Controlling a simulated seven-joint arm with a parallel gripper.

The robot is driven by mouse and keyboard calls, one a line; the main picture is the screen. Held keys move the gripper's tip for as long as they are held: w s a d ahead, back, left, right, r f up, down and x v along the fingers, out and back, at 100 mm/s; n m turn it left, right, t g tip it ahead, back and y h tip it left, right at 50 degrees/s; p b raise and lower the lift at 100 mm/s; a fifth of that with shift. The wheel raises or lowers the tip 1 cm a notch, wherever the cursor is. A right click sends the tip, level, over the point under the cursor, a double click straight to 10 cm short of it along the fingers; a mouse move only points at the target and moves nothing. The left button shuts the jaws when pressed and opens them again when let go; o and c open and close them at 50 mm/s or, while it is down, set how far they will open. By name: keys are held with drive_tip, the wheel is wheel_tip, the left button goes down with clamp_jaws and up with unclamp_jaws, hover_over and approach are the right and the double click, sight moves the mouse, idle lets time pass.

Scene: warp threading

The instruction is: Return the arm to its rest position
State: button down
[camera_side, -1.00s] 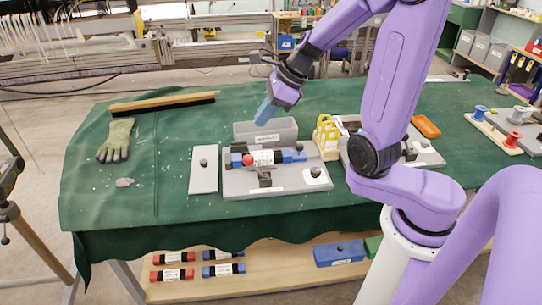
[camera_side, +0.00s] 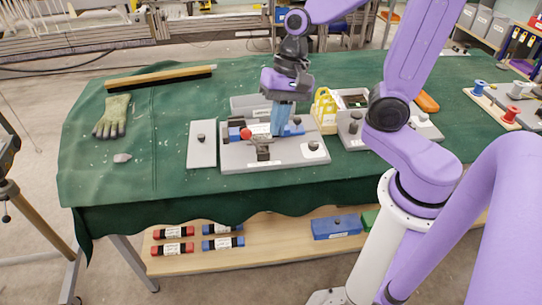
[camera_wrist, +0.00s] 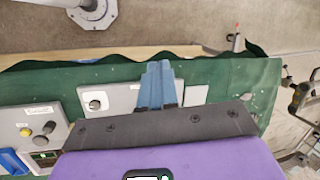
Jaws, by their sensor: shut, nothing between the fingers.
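My gripper (camera_side: 279,118) points down over the grey fixture plate (camera_side: 235,158) in the side view, its blue fingers together with nothing between them. The fingers also show in the wrist view (camera_wrist: 158,70), closed and empty. A blue block with a red knob (camera_side: 246,134) sits on the fixture, partly hidden behind my fingers. Whether the fingertips touch it cannot be told from this view.
A flat grey plate (camera_side: 201,153) lies left of the fixture. A glove (camera_side: 113,117) and a brush (camera_side: 150,78) lie on the green cloth (camera_side: 120,190). The cloth's left part is mostly clear.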

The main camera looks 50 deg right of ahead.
drive_tip(key=s+d+n+h, duration=0.2)
drive_tip(key=s+n+h, duration=0.1)
drive_tip(key=s+n, duration=1.1)
drive_tip(key=shift+d+n, duration=0.15)
drive_tip(key=shift+n, duration=2.35)
drive_tip(key=c, duration=1.8)
unclamp_jaws()
drive_tip(key=shift+f, duration=0.1)
